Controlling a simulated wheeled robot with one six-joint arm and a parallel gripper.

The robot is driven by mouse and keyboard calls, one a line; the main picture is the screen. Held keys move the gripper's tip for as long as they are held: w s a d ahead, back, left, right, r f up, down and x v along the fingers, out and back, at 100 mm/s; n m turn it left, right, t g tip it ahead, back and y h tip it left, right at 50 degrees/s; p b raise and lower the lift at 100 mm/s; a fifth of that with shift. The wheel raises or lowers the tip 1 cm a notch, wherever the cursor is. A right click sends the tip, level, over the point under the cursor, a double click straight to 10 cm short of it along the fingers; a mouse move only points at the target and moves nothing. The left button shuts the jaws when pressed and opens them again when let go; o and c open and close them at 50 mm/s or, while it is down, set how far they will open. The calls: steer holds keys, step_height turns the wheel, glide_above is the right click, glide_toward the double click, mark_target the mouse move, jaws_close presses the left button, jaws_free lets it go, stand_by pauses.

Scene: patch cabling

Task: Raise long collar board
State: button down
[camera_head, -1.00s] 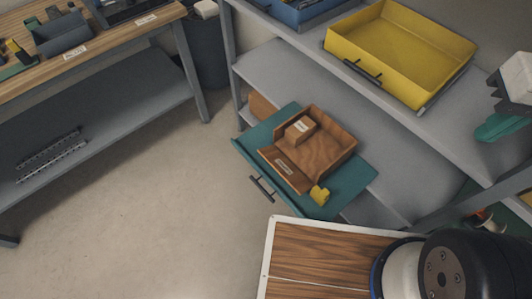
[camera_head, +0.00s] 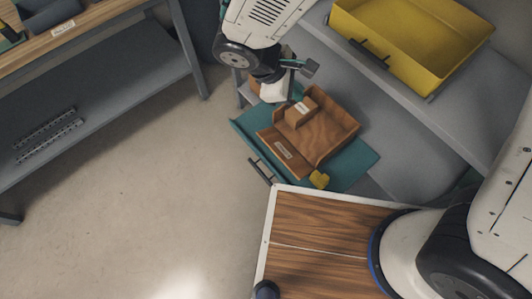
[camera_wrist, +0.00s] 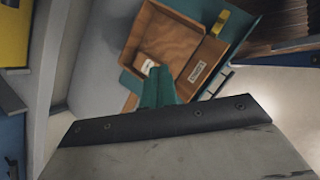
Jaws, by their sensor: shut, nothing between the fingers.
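I cannot tell for certain which thing is the long collar board. A brown wooden tray (camera_head: 335,125) with a labelled front strip (camera_head: 283,150) rests on a pulled-out teal drawer (camera_head: 355,165). A small labelled carton (camera_head: 301,112) sits inside the tray. The wrist view also shows the tray (camera_wrist: 180,38), the carton (camera_wrist: 148,66) and the label strip (camera_wrist: 205,67). My gripper (camera_head: 296,92) is by the tray's far left corner, partly hidden by my arm. In the wrist view its teal fingers (camera_wrist: 158,87) are shut and empty, over the tray's edge area; contact cannot be told.
A yellow piece (camera_head: 319,180) lies at the drawer's near corner. A yellow bin (camera_head: 410,40) stands on the grey shelf (camera_head: 400,115). Perforated metal strips (camera_head: 47,140) lie on the left bench's lower shelf. The floor between is clear.

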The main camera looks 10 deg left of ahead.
steer(key=s+a+f+n+t, duration=0.2)
steer(key=s+a+f+n, duration=0.3)
steer(key=a+f, duration=0.3)
steer(key=n+t, duration=0.1)
steer(key=n, duration=0.4)
glide_toward(285, 152)
steer(key=s+a+f, duration=0.2)
steer(key=s+a, duration=0.3)
steer(key=a, duration=0.1)
steer(key=x, duration=0.9)
steer(key=shift+w+a+f, duration=0.2)
steer(key=shift+w, duration=0.25)
steer(key=r, duration=0.1)
steer(key=w+r, duration=0.1)
steer(key=d+r, duration=0.1)
steer(key=shift+w+d+r+y, duration=0.15)
steer(key=shift+w+y, duration=0.15)
steer(key=shift+w, duration=0.05)
steer(key=shift+w+d+r, duration=0.1)
steer(key=shift+r, duration=0.25)
